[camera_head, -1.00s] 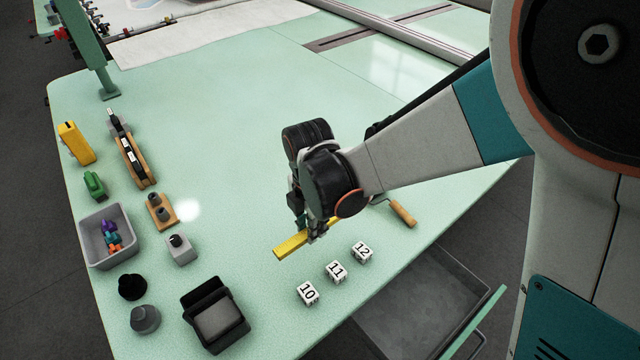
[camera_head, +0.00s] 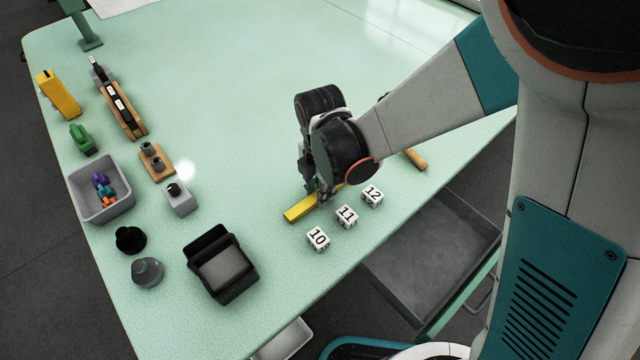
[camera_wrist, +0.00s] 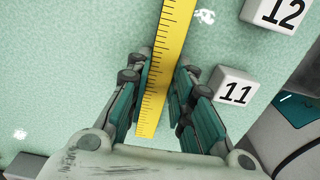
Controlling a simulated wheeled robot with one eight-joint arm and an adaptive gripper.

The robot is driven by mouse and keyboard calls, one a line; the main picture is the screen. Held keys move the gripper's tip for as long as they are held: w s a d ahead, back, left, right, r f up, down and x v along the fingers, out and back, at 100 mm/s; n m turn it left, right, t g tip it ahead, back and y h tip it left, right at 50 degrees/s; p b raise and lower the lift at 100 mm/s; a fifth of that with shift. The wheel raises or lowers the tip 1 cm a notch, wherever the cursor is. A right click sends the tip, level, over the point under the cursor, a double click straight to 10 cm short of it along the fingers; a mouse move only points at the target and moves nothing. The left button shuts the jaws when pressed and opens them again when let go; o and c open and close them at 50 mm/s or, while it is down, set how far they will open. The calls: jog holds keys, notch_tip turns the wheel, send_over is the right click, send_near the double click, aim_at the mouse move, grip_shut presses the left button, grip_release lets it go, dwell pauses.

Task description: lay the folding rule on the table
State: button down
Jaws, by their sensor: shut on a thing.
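The yellow folding rule (camera_head: 301,211) is low over the pale green table (camera_head: 230,130), near the numbered cubes; I cannot tell whether it touches the surface. My gripper (camera_head: 324,198) is shut on it, with the rule running between the fingers. In the wrist view the rule (camera_wrist: 172,45) shows black tick marks, and my gripper (camera_wrist: 162,98) has one teal-padded finger on each side of it. Part of the rule is hidden behind the gripper in the head view.
White cubes 10 (camera_head: 318,239), 11 (camera_head: 346,217) and 12 (camera_head: 372,195) stand just in front of the rule. A black box (camera_head: 222,265), a grey bin (camera_head: 103,207) and a wooden-handled tool (camera_head: 415,159) are nearby. An open drawer (camera_head: 425,250) lies below the edge. The table's middle is clear.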

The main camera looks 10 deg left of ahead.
jog(key=shift+f, duration=0.1)
jog(key=shift+f, duration=0.15)
jog(key=c, duration=1.4)
grip_release()
notch_tip(320, 180, up, 13)
jog(key=p, duration=0.5)
jog(key=shift+f, duration=0.2)
